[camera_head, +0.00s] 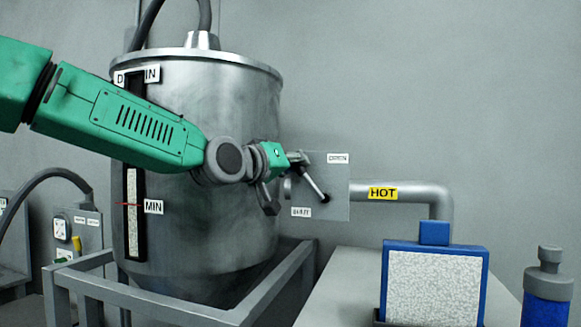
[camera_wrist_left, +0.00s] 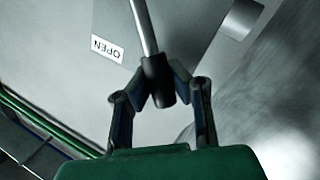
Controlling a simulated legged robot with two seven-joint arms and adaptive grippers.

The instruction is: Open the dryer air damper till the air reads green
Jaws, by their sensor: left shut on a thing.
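The damper lever (camera_head: 315,182) is a thin metal rod on a grey plate (camera_head: 337,180) beside the steel dryer hopper (camera_head: 215,225). It slants between an OPEN label (camera_head: 338,158) at upper right and a SHUT label (camera_head: 301,212) at lower left. My left gripper (camera_head: 297,160) reaches it from the left. In the left wrist view, my left gripper (camera_wrist_left: 158,88) is shut on the lever's dark grip (camera_wrist_left: 158,82); the rod runs upward past the OPEN label (camera_wrist_left: 107,48). No green air reading can be made out. My right gripper is out of view.
A pipe with a yellow HOT label (camera_head: 383,193) leaves the plate to the right. A blue-framed window of pale granules (camera_head: 433,287) and a blue bottle-like part (camera_head: 547,290) stand at lower right. A grey frame (camera_head: 150,303) surrounds the hopper's base.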

